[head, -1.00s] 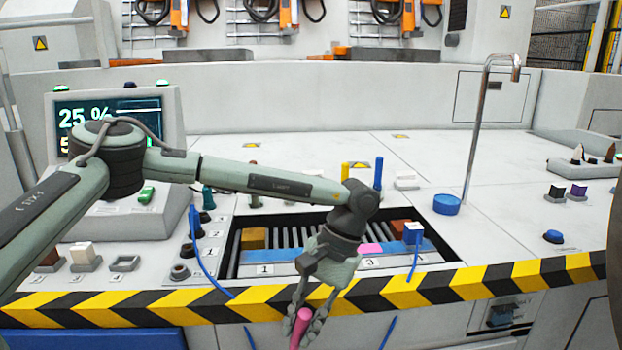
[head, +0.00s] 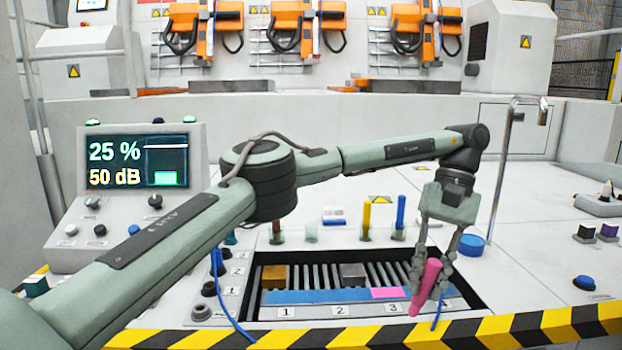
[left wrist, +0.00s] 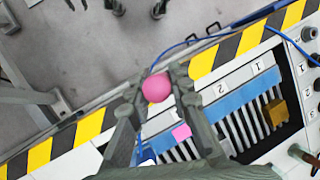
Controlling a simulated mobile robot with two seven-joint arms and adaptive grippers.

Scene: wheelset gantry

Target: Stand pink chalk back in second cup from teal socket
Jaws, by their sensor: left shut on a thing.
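The pink chalk (head: 425,287) is a thick pink stick, tilted, between the fingers of my left gripper (head: 432,272), above the front right of the tray recess. In the left wrist view its round pink end (left wrist: 156,88) shows between the fingertips (left wrist: 157,92). Small clear cups stand in a row behind the recess. A yellow stick (head: 366,215) and a blue stick (head: 400,212) stand at the row's right, and a brown stick (head: 277,208) at its left. The cup between (head: 311,233) shows no tall stick. A teal piece (head: 230,238) is partly hidden by my arm. My right gripper is out of view.
The recess holds rollers (head: 320,275), a blue strip with a pink patch (head: 388,293), and numbered labels. A blue round dish (head: 472,244) and a metal post (head: 503,170) stand to the right. A striped edge (head: 480,328) runs along the front.

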